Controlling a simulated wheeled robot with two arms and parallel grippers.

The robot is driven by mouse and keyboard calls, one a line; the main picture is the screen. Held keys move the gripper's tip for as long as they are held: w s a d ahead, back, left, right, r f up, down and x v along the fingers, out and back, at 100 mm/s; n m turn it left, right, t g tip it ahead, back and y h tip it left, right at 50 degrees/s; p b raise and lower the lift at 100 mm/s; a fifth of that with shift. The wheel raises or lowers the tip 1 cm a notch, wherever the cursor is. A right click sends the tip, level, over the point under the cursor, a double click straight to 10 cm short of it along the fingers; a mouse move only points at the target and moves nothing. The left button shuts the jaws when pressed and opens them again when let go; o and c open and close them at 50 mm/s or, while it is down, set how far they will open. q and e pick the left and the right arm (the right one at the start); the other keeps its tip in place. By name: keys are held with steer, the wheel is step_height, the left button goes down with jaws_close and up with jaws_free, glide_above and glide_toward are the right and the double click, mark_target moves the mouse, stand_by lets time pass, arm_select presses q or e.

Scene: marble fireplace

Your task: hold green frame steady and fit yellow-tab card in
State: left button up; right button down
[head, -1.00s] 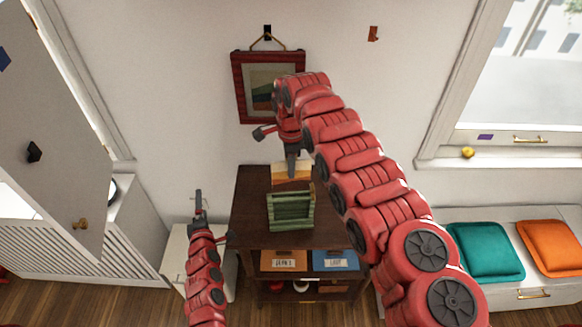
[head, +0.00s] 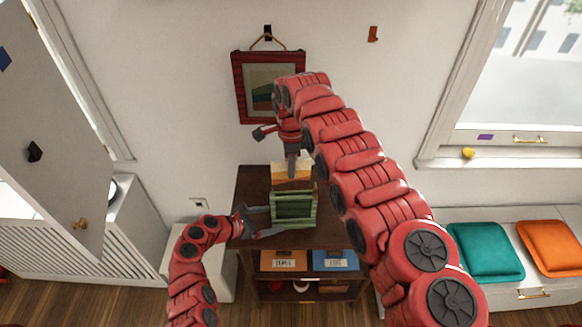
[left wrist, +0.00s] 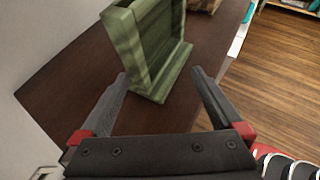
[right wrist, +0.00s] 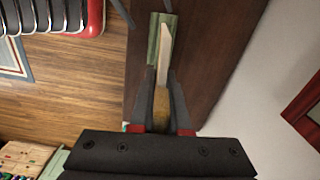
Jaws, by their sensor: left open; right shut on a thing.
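The green frame (head: 293,222) stands upright on a dark wooden cabinet. My left gripper (head: 260,221) is open at its left side, its fingers reaching toward it. In the left wrist view the frame (left wrist: 152,60) rises between the spread fingertips (left wrist: 158,73), with no clear contact. My right gripper (head: 292,172) is shut on the card (head: 304,176) by its yellow tab, just above and behind the frame's top. In the right wrist view the card (right wrist: 163,52) shows edge-on, the tab (right wrist: 161,108) between the fingers, overlapping the frame (right wrist: 153,42). I cannot tell whether the card touches it.
The cabinet top (head: 250,185) is otherwise mostly clear. Orange (head: 284,260) and blue (head: 335,260) labelled boxes sit on the shelf below. A red-framed picture (head: 238,85) hangs on the wall behind. A white cabinet door (head: 60,130) stands at the left.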

mark_target(287, 217)
arm_select(q)
steer(key=x, duration=0.5)
steer(key=shift+w+d+f, duration=0.1)
steer(key=shift+d+f, duration=0.05)
steer(key=shift+d, duration=0.15)
steer(key=shift+w+d+f, duration=0.15)
steer(key=shift+d+f, duration=0.25)
steer(key=shift+d, duration=0.25)
steer(key=shift+w+d+f, duration=0.35)
steer(key=shift+w, duration=0.15)
steer(key=shift+c, duration=0.3)
steer(key=c, duration=1.4)
